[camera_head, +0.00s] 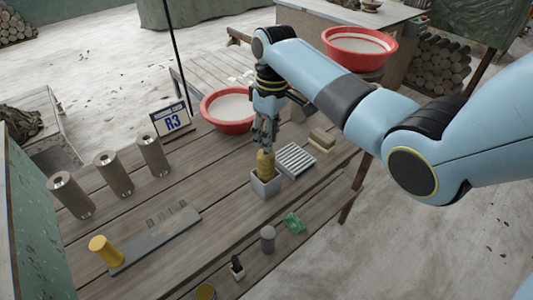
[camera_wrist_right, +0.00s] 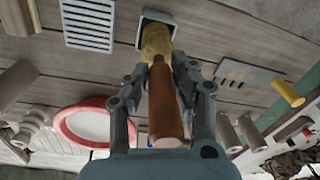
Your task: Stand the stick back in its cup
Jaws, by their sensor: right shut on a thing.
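The stick has a brown end and a mottled yellow end (camera_wrist_right: 158,42), and its yellow part shows in the head view (camera_head: 265,164). My right gripper (camera_head: 265,133) points down and is shut on the stick, its fingers on both sides of it in the wrist view (camera_wrist_right: 155,82). The small grey square cup (camera_head: 267,187) stands on the table right below, also seen in the wrist view (camera_wrist_right: 146,18). The stick is about upright and its lower end is at or inside the cup mouth; I cannot tell how deep. My left gripper is not in view.
A ribbed grey block (camera_head: 296,160) and a tan block (camera_head: 321,140) lie right of the cup. A red basin (camera_head: 212,105) is behind. A grey slotted board (camera_head: 155,240), a yellow cylinder (camera_head: 104,251), a grey cylinder (camera_head: 268,239) and a green piece (camera_head: 294,223) are nearer.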

